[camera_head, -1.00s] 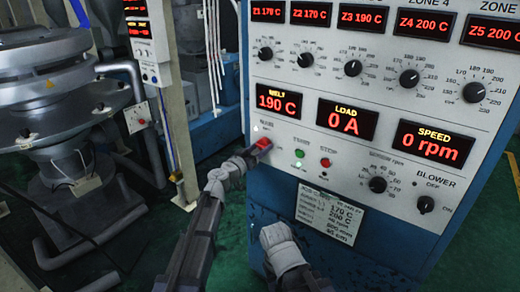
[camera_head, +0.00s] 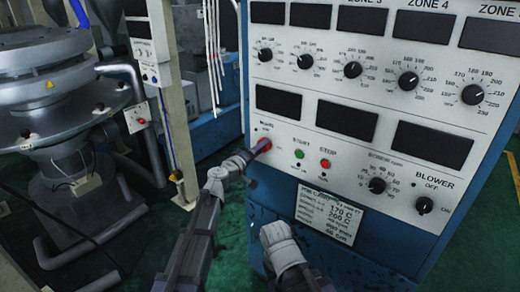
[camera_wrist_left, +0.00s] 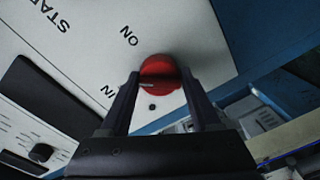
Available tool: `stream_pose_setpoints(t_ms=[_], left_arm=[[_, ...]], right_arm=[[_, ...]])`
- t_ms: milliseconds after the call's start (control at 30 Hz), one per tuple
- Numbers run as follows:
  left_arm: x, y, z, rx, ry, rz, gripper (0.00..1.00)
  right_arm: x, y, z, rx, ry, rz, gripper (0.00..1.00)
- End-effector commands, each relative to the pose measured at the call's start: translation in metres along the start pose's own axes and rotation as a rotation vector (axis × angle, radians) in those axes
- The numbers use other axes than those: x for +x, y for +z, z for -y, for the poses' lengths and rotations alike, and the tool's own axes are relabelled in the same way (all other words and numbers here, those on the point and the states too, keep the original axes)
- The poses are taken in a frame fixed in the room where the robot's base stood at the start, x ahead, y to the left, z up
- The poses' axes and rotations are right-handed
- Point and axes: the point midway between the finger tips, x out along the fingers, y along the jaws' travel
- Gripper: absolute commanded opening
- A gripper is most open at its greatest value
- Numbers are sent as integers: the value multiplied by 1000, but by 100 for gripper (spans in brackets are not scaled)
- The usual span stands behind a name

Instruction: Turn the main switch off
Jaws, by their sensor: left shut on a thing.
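The main switch is a red rotary knob (camera_head: 264,145) at the lower left of the grey control panel (camera_head: 340,150). My left gripper (camera_head: 252,152) is at the knob, shut on it. In the left wrist view the red knob (camera_wrist_left: 160,78) sits between my two fingers (camera_wrist_left: 158,95), beside the letters ON. The displays on the panel, such as the load display (camera_head: 347,120), are dark. My right arm (camera_head: 284,258) shows at the bottom; its fingertips are hard to make out.
Right of the main switch are a green start button (camera_head: 299,154) and a red stop button (camera_head: 325,164). Several dials and a blower switch (camera_head: 424,204) are on the panel. A paper label (camera_head: 329,212) hangs below. A grey machine (camera_head: 70,110) stands at left.

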Motion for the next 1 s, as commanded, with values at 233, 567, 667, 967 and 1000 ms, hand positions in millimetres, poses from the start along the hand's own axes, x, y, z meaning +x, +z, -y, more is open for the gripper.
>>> stream_pose_setpoints(t_ms=[233,567,667,967,1000], left_arm=[[0,0,-2,-234,0,12,8],[1,-1,-2,-506,-3,22,8],[1,-1,-2,-569,-3,25,8],[1,-2,-2,-692,-4,29,8],[1,-2,-2,-701,-4,30,8]], right_arm=[[-2,0,0,0,0,0,50],[-4,0,0,0,0,0,50],[-4,0,0,0,0,0,50],[-4,0,0,0,0,0,50],[-4,0,0,0,0,0,50]])
